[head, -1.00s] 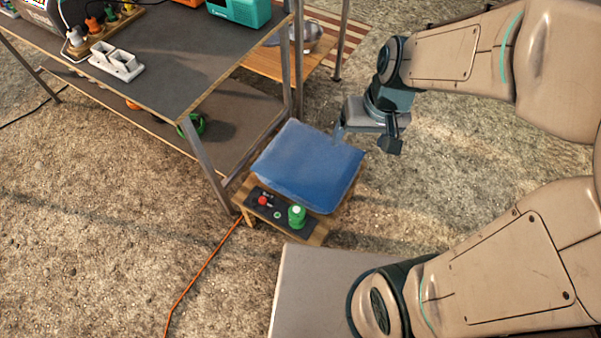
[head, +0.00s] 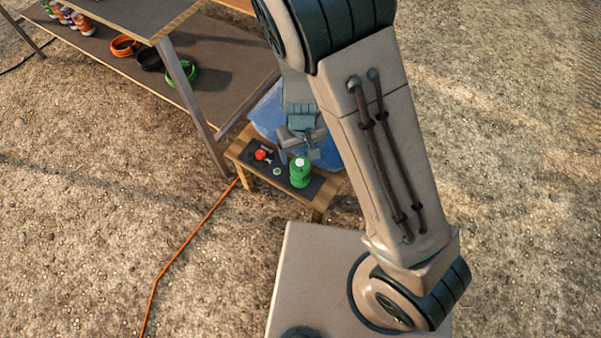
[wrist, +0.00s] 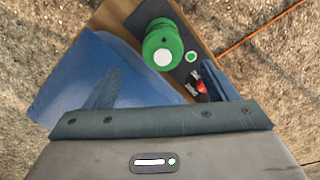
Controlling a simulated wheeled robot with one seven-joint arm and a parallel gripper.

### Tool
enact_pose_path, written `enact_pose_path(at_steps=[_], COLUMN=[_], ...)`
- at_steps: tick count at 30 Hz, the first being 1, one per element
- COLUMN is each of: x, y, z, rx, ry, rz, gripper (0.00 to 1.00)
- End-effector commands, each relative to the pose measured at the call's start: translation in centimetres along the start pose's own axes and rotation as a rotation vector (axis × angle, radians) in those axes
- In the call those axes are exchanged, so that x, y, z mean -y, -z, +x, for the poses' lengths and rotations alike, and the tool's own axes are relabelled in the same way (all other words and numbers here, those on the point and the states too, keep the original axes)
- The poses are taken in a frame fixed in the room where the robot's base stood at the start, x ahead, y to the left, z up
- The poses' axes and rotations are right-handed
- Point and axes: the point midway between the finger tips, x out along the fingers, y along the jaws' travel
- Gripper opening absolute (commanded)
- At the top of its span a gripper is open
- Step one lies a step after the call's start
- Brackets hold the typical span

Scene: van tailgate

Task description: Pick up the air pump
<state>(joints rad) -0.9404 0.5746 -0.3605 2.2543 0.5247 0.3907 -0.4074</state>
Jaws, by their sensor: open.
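A small green cylinder with a white top (head: 300,175), the likeliest air pump, stands upright on a dark mat on a low wooden stool (head: 318,203). It also shows in the wrist view (wrist: 163,38), ahead of my gripper (wrist: 165,88). In the head view my gripper (head: 298,152) is just behind and above the green cylinder. The jaws are open, with no object seen held between them. In the wrist view the left finger is over blue cloth and the right finger is near a small red item (wrist: 201,88).
A blue cushion or cloth (head: 268,110) lies at the stool's back, partly hidden by my arm. A metal-legged shelf (head: 195,95) with coloured cable rolls stands close on the left. An orange cable (head: 190,247) runs over the gravel. Open ground lies right.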

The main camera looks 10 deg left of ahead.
Motion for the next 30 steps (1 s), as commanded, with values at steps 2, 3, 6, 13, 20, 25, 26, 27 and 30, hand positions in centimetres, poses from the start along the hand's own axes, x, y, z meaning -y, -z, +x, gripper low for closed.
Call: enact_pose_path(at_steps=[2,3,6,13,20,25,26,27,30], x=[0.0,0.0,0.0,0.1,0.4,0.4,0.4,0.4,0.4], y=[-0.1,-0.1,0.0,0.0,0.2,0.2,0.2,0.2,0.2], z=[2.4,3.1,4.6,5.9,8.9,10.5,10.6,10.7,10.7], rx=[0.003,0.003,0.002,0.000,0.001,0.000,0.000,-0.001,-0.001], ry=[0.000,0.000,0.000,0.001,0.000,0.000,0.000,0.001,0.001], rz=[0.001,0.000,0.000,-0.001,-0.002,-0.001,0.000,0.000,0.000], gripper=[0.79,0.79,0.79,0.79,0.79,0.79,0.79,0.79,0.79])
